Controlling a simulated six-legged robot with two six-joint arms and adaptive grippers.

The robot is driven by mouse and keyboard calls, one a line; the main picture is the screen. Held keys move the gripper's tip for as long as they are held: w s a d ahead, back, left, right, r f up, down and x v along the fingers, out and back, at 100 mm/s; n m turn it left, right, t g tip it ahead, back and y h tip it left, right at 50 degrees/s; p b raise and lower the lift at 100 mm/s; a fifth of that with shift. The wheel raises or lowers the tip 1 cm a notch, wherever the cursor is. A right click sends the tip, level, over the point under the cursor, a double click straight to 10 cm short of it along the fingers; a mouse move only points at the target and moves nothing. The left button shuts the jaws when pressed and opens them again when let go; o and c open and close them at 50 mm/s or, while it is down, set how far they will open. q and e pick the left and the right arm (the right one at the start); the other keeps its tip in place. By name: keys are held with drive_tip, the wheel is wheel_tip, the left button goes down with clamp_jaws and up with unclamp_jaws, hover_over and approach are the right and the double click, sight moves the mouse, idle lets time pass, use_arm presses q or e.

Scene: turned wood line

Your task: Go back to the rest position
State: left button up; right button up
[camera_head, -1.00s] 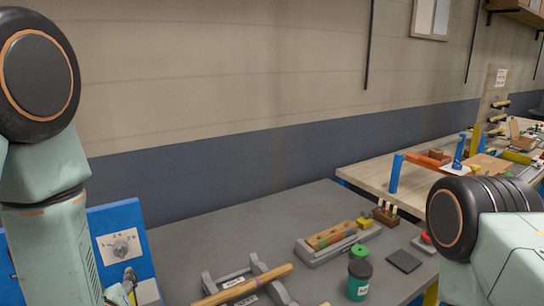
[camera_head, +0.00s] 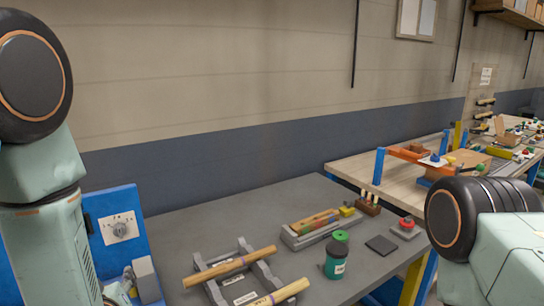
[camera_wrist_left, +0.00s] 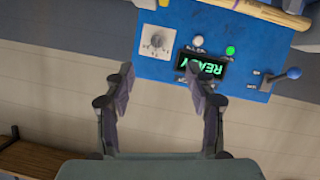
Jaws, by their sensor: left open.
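My left gripper (camera_wrist_left: 159,72) is open and empty in the left wrist view, its two dark fingers spread apart. A blue control panel (camera_wrist_left: 218,22) lies beyond the fingertips, with a knob, a lever and a lit display reading READY, upside down. In the head view my left arm stands at the left edge, in front of the blue panel (camera_head: 112,195); I cannot make out the left fingers clearly there. My right arm shows at the right edge, and its gripper is not in view.
The grey bench holds a rack (camera_head: 263,272) with two turned wood pieces (camera_head: 230,265), a green-lidded jar (camera_head: 336,260), a tray (camera_head: 290,237) of coloured pieces and a dark pad (camera_head: 381,245). A wooden table (camera_head: 350,168) stands further right.

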use_arm(q)
drive_tip(key=s+d+f+m+g+h+b, duration=0.1)
drive_tip(key=s+f, duration=0.1)
drive_tip(key=f, duration=0.3)
drive_tip(key=s+d+f+m+g+h+b, duration=0.1)
drive_tip(key=s+d+f+m+g, duration=0.1)
drive_tip(key=f, duration=0.4)
drive_tip(key=s+d+f+m+g+h+b, duration=0.1)
drive_tip(key=s+d+f+m+g+h, duration=0.1)
drive_tip(key=s+f, duration=0.2)
drive_tip(key=shift+s+d+f+b, duration=0.2)
drive_tip(key=shift+f+b, duration=0.2)
drive_tip(key=shift+f, duration=0.25)
drive_tip(key=s+d+f+m+g+h+b, duration=0.2)
drive_tip(key=s+f+g+b, duration=0.5)
drive_tip(key=s+f, duration=1.5)
drive_tip(key=d+b, duration=0.1)
drive_tip(key=b, duration=0.2)
drive_tip(key=shift+s, duration=0.3)
use_arm(e)
wheel_tip(320, 180, down, 14)
drive_tip(key=shift+s, duration=0.2)
